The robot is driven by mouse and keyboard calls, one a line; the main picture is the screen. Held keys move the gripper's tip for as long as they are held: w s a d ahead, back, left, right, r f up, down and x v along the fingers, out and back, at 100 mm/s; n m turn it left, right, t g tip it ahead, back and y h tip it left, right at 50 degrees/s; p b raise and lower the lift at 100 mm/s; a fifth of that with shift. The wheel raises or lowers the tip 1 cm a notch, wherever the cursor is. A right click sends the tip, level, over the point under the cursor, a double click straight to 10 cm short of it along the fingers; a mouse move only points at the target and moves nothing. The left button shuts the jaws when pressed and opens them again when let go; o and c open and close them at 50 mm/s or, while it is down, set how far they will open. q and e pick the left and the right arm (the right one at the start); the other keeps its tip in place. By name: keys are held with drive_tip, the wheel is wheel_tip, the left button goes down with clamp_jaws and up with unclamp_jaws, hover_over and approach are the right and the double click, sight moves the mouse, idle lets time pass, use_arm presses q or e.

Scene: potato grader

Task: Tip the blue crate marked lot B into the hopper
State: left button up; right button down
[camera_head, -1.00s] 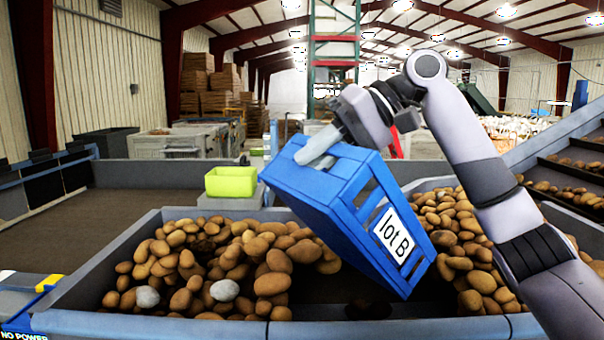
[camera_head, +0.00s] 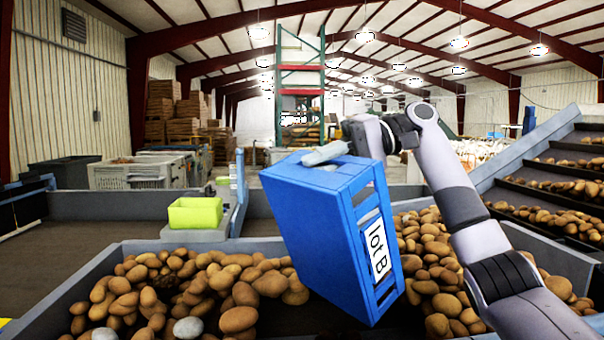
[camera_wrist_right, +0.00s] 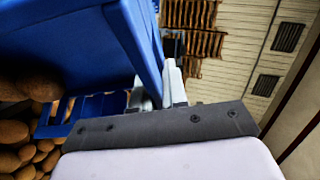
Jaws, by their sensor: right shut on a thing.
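The blue crate marked lot B (camera_head: 316,225) hangs tilted above the hopper (camera_head: 62,290) in the head view. Its label (camera_head: 377,249) faces right and toward me. My right gripper (camera_head: 328,153) is shut on the crate's upper edge. In the right wrist view the crate (camera_wrist_right: 75,45) fills the upper left beside my gripper fingers (camera_wrist_right: 165,88). Potatoes (camera_head: 215,285) lie in the hopper left of the crate, and more (camera_head: 430,270) lie right of it. The crate's inside is hidden in the head view. My left gripper is not in view.
A yellow-green bin (camera_head: 195,212) stands on a grey ledge behind the hopper. Two grey-white stones (camera_head: 188,327) lie among the potatoes at the front left. A sloped conveyor with potatoes (camera_head: 555,185) rises at the right. Stacked wooden crates (camera_head: 180,112) stand far back.

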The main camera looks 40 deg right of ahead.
drive_tip(key=shift+w+d+r+y, duration=0.1)
drive_tip(key=shift+d+r+y, duration=0.25)
drive_tip(key=shift+d, duration=0.4)
drive_tip(key=shift+d+r+y, duration=0.2)
drive_tip(key=shift+d+y, duration=0.15)
drive_tip(key=shift+d, duration=0.35)
drive_tip(key=d+m+t+y, duration=0.1)
drive_tip(key=d+y, duration=0.2)
drive_tip(key=d, duration=0.6)
drive_tip(key=shift+w+f+m, duration=0.3)
drive_tip(key=shift+f+m, duration=0.1)
